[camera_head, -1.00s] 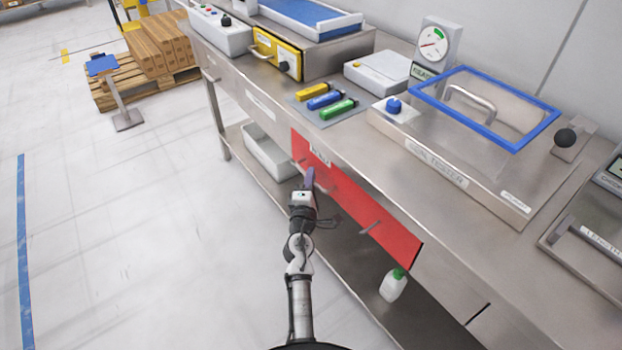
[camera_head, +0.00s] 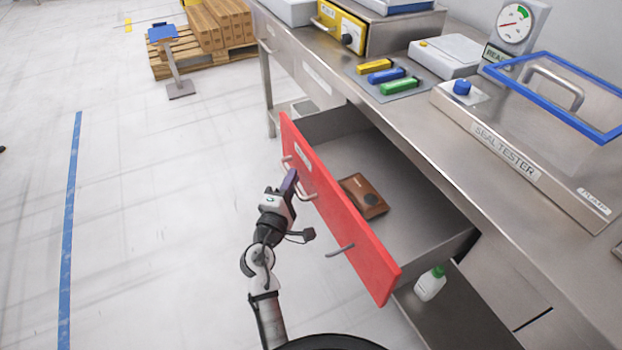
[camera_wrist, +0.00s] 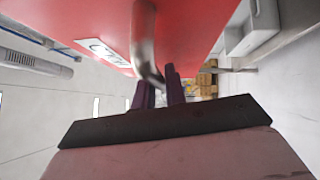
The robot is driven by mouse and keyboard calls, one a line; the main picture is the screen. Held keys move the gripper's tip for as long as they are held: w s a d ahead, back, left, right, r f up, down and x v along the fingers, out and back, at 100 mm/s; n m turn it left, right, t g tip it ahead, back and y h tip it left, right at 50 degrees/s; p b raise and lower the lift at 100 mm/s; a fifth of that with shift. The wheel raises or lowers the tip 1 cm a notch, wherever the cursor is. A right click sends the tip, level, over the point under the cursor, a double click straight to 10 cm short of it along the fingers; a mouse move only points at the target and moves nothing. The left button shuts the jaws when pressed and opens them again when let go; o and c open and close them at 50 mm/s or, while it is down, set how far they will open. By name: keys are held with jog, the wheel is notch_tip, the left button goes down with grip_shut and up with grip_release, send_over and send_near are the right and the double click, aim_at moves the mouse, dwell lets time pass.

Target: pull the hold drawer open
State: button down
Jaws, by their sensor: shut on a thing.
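The hold drawer has a red front (camera_head: 335,205) and stands well out from the steel bench. Its grey inside is in view, with a brown box-like thing (camera_head: 364,195) lying in it. In the wrist view the handle (camera_wrist: 146,45) runs down from the red front (camera_wrist: 80,20) to my purple fingers (camera_wrist: 160,88). The exact contact between fingers and handle is partly hidden.
The bench top (camera_head: 440,125) carries yellow, blue and green blocks on a grey mat (camera_head: 390,82) and a seal tester (camera_head: 505,150). A white bottle with a green cap (camera_head: 430,284) stands on the lower shelf.

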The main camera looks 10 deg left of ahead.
jog(key=shift+s+a, duration=0.6)
jog(key=shift+a, duration=0.3)
jog(key=c, duration=1.5)
grip_release()
jog(key=shift+o, duration=0.2)
jog(key=shift+s, duration=0.1)
